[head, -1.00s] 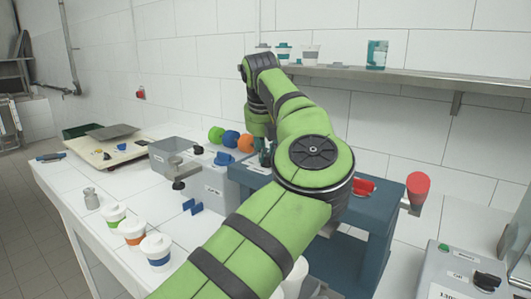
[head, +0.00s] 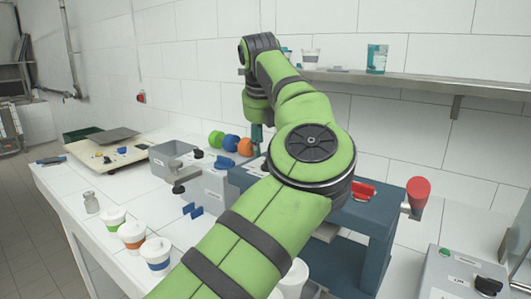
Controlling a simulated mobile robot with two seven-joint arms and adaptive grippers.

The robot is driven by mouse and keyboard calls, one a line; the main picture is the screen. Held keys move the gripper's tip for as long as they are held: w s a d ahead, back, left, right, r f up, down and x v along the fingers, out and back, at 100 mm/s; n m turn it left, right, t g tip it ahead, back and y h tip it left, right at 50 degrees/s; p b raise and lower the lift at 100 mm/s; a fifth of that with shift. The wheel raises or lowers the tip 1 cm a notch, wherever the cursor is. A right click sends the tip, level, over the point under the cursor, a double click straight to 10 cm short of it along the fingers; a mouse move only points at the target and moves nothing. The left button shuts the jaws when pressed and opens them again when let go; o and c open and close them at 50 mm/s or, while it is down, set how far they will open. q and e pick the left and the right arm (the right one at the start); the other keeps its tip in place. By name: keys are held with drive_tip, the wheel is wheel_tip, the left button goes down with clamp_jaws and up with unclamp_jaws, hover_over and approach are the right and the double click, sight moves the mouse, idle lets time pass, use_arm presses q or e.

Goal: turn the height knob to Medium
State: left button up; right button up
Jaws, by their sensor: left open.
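My left arm crosses the middle of the head view, and its gripper (head: 256,138) points down beside the coloured balls, above the back of the blue filler stand. It is small and partly dark there; it holds nothing that I can see. A blue knob (head: 225,161) sits on top of the grey box (head: 212,184), to the left of the gripper and apart from it. A black knob (head: 487,284) sits on the grey control panel (head: 446,272) at the lower right. I cannot tell which is the height knob, and its labels are too small to read.
The blue stand (head: 388,205) with a red handle (head: 418,189) is partly hidden by my arm. Green, blue and orange balls (head: 231,143) are behind the grey box. Lidded cups (head: 132,233) stand at the front left. A shelf (head: 430,89) runs along the wall.

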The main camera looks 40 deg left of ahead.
use_arm(q)
drive_tip(key=v, duration=0.7)
drive_tip(key=shift+r, duration=0.25)
drive_tip(key=shift+s+d, duration=0.15)
